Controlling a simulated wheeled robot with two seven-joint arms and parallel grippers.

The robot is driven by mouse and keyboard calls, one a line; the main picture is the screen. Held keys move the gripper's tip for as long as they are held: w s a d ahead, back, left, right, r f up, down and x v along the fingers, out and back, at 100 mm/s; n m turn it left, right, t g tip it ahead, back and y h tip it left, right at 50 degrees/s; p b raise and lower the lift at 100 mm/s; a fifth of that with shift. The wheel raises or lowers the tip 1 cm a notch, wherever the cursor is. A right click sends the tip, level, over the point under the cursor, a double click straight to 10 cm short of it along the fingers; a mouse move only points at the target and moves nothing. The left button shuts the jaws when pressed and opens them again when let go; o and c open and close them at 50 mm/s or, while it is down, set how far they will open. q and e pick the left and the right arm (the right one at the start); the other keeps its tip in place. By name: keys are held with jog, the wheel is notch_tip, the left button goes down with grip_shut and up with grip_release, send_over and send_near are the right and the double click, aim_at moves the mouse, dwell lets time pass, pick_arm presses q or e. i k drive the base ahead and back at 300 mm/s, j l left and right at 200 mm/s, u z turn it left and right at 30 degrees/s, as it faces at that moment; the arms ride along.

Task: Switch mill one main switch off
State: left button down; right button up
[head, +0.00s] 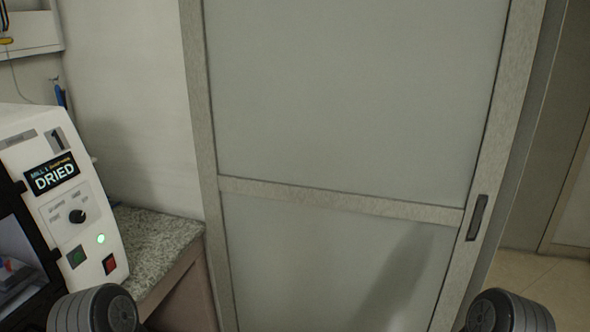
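I cannot tell which control is the main switch. The machine's left part is cut off by the frame. Rounded dark parts of my two arms show at the bottom edge. Neither gripper is in view.
Mill one stands by a speckled stone counter (155,240). A sliding door with frosted panels (350,90) and a metal frame fills the middle, with a dark recessed handle (477,217) at right. Open tiled floor (530,280) shows at far right.

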aim_at(111, 264)
jog(key=u, duration=1.3)
